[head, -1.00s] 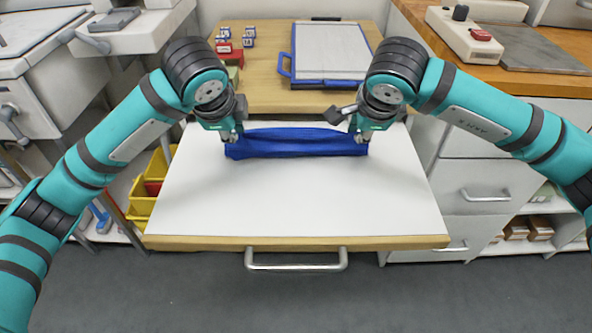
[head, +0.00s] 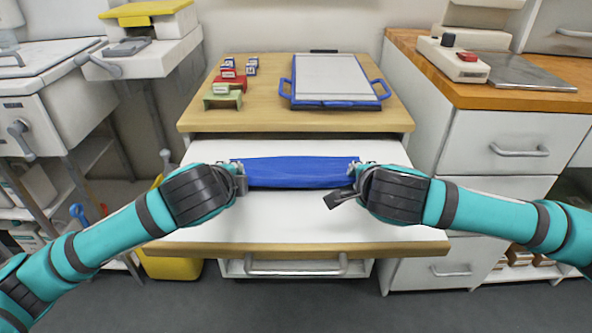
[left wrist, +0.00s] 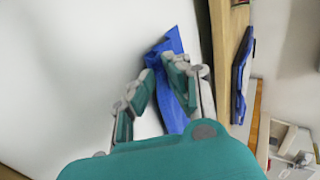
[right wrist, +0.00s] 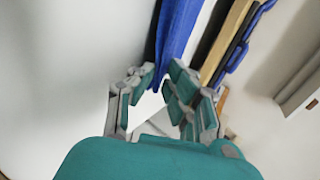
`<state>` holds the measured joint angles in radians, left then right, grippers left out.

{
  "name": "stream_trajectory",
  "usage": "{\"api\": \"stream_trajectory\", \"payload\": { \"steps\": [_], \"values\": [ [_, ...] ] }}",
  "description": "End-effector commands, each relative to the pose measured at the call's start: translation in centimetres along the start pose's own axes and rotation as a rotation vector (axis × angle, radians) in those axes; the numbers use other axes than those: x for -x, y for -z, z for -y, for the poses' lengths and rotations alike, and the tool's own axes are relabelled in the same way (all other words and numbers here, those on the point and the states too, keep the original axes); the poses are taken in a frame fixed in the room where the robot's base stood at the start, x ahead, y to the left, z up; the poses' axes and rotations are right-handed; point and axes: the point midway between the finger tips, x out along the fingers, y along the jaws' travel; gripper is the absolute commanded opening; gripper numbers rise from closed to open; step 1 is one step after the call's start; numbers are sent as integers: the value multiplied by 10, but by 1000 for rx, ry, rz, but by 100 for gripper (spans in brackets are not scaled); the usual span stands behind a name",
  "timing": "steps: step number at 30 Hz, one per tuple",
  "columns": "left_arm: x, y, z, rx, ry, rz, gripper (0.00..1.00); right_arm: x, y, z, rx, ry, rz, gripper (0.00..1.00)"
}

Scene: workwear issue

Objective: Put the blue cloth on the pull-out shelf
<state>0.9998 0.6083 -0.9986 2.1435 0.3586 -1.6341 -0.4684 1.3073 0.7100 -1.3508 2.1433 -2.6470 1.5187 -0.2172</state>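The blue cloth (head: 300,172) is stretched as a narrow strip from left to right over the white top of the pull-out shelf (head: 300,222). My left gripper (head: 238,176) is at its left end, and in the left wrist view the cloth (left wrist: 171,44) runs between the fingers. My right gripper (head: 358,174) is at its right end, and in the right wrist view the cloth (right wrist: 178,28) narrows between the fingertips. Both grippers look shut on the cloth. Whether the cloth touches the shelf, I cannot tell.
A blue-framed board (head: 332,78) lies on the wooden top behind the shelf, beside a red block (head: 230,82), a green block (head: 222,98) and several small labelled boxes. Drawers (head: 497,145) stand at right. The front of the shelf is clear.

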Motion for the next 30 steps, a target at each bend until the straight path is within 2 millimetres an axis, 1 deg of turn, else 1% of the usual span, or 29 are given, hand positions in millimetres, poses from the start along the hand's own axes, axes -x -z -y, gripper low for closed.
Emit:
{"api": "stream_trajectory", "payload": {
  "steps": [1, 3, 6, 11, 14, 20, 30],
  "values": [
    [0, 0, 0, 0, 0, 0, 22, 0, 0, 0, 0, 0, 0, 22],
    [0, 0, 0, 0, 0, 0, 31, 0, 0, 0, 0, 0, 0, 31],
    [0, 0, 0, 0, 0, 0, 42, 0, 0, 0, 0, 0, 0, 42],
    [0, 0, 0, 0, -1, 0, 42, 0, 0, 0, 0, 0, 0, 42],
    [4, 0, 3, 0, 1, -1, 42, 4, 0, 3, 0, 1, 1, 42],
    [29, 1, 20, 0, 5, -3, 42, 29, -1, 19, 0, 3, 2, 42],
    [81, 1, 34, 0, 4, -2, 42, 81, -1, 33, 2, 3, 3, 42]
  ]
}}
